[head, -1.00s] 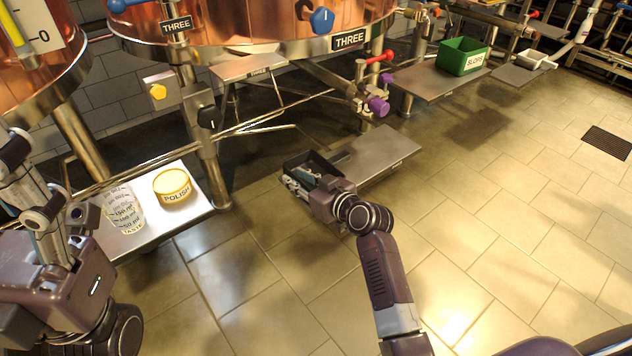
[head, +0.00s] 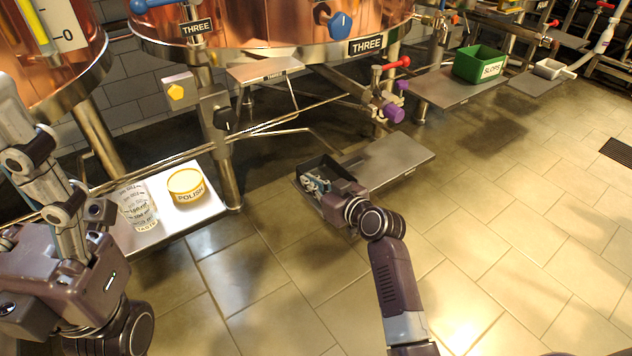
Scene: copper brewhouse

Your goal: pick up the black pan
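The black pan (head: 340,169) is a dark, open, rectangular tray at the left end of a low metal shelf, in the middle of the head view. My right gripper (head: 316,184) is at the pan's near side, with its grey fingers over or inside the near part of the pan. The gripper body hides the pan's near right corner, and I cannot tell whether the fingers are closed on a wall. My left gripper (head: 62,215) is at the far left, pointing up, away from the pan; its fingertips do not show clearly.
The low metal shelf (head: 395,160) is bare right of the pan. A white stand (head: 185,222) holds a yellow POLISH tin (head: 186,186) and a printed tumbler (head: 138,207). A green SLOPS bin (head: 478,65) stands farther back. Copper vessels and pipes close off the back; the tiled floor at right is clear.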

